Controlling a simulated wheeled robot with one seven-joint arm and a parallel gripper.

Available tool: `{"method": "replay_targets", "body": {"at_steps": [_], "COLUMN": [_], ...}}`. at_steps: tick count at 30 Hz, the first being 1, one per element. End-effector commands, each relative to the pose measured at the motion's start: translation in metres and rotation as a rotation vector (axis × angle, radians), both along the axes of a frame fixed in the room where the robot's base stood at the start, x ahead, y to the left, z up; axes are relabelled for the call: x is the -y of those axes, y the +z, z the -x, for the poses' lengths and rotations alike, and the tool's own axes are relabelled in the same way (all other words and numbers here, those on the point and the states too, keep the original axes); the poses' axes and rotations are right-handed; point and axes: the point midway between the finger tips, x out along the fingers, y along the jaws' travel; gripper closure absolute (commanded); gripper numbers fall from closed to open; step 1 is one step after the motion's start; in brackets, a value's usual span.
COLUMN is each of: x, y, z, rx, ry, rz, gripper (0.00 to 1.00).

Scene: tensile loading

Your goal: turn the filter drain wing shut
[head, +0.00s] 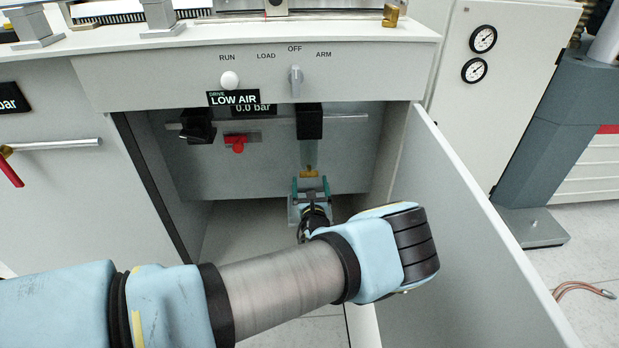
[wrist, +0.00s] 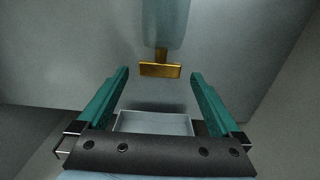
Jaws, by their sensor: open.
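The filter drain wing is a small brass tab (wrist: 160,70) on a short stem under the clear filter bowl (wrist: 163,22). In the wrist view it lies crosswise, its broad face to the camera. In the head view the brass wing (head: 309,173) shows below the bowl (head: 309,152), inside the open cabinet. My gripper (wrist: 160,80) is open, with one teal finger to each side of the wing. The fingertips reach about level with the wing in the picture and do not touch it. In the head view my gripper (head: 310,187) is just below the wing, partly hidden by my wrist.
The cabinet door (head: 470,230) stands open at the right. A red valve handle (head: 238,141) and a black regulator (head: 197,126) hang on the pipe left of the filter. A panel with a selector knob (head: 295,80) and a "LOW AIR" sign (head: 233,98) is above.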

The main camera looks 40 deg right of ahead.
Motion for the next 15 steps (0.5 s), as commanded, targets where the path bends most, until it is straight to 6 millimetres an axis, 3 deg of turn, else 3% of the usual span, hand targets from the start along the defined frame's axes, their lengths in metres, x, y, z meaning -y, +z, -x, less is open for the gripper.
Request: {"method": "replay_targets", "body": {"at_steps": [7, 15], "x": [-0.030, -0.047], "y": [0.001, 0.000], "z": [0.040, 0.059], "rx": [0.001, 0.001], "ry": [-0.003, -0.001], "rz": [-0.001, 0.001], "gripper": [0.00, 0.00]}}
